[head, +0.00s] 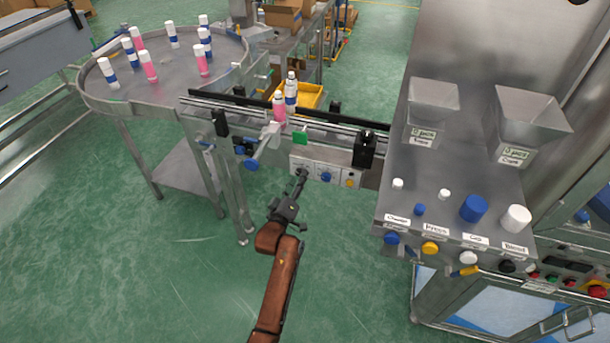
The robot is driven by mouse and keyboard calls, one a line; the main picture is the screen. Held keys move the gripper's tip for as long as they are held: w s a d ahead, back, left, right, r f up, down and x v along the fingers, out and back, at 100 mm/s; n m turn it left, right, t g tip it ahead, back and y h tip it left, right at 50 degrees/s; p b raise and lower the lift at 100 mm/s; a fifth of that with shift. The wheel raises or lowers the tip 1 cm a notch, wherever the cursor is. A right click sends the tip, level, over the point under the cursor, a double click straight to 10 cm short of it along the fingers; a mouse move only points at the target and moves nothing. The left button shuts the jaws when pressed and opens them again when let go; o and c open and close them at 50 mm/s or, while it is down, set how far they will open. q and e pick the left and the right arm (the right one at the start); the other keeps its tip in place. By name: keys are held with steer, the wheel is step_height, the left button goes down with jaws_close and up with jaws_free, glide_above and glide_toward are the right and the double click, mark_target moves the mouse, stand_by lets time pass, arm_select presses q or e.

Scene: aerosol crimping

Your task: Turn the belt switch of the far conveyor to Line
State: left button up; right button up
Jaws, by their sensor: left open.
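A conveyor (240,108) runs from the round table toward the steel machine. A white switch panel (312,168) hangs on its near side, with a blue knob (326,177) and a yellow knob (350,182). The panel's labels are too small to read, so I cannot tell the switch setting. My left gripper (301,174) is open, with its fingers pointing up at the panel's left part, left of the blue knob. I cannot tell whether it touches the panel. The gripper hides part of the panel. My right gripper is not in view.
A round steel table (180,75) holds several pink and blue bottles. Two bottles stand on the conveyor above the panel. A steel machine (400,160) with hoppers and knobs stands at the right. A yellow tray (308,93) lies behind the conveyor. Green floor is clear at front left.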

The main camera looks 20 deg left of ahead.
arm_select(q)
steer(key=shift+w+a, duration=0.2)
steer(key=shift+w, duration=0.3)
steer(key=shift+d, duration=0.3)
steer(key=shift+c, duration=1.3)
steer(key=shift+r, duration=0.1)
steer(key=c, duration=0.6)
steer(key=shift+a, duration=0.1)
steer(key=c, duration=0.3)
steer(key=shift+r+m+p, duration=0.2)
steer(key=shift+m+p, duration=0.5)
steer(key=m+p, duration=0.2)
steer(key=m, duration=0.1)
steer(key=shift+p, duration=0.3)
steer(key=m+p, duration=0.1)
steer(key=m, duration=0.1)
steer(key=shift+a+m, duration=0.1)
steer(key=shift+m, duration=0.3)
steer(key=shift+f+m+p, duration=0.1)
steer(key=shift+m+p, duration=0.3)
steer(key=shift+m, duration=0.8)
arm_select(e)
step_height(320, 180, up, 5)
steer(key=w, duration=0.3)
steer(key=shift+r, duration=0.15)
arm_select(q)
steer(key=shift+w+m, duration=0.1)
steer(key=shift+m, duration=0.2)
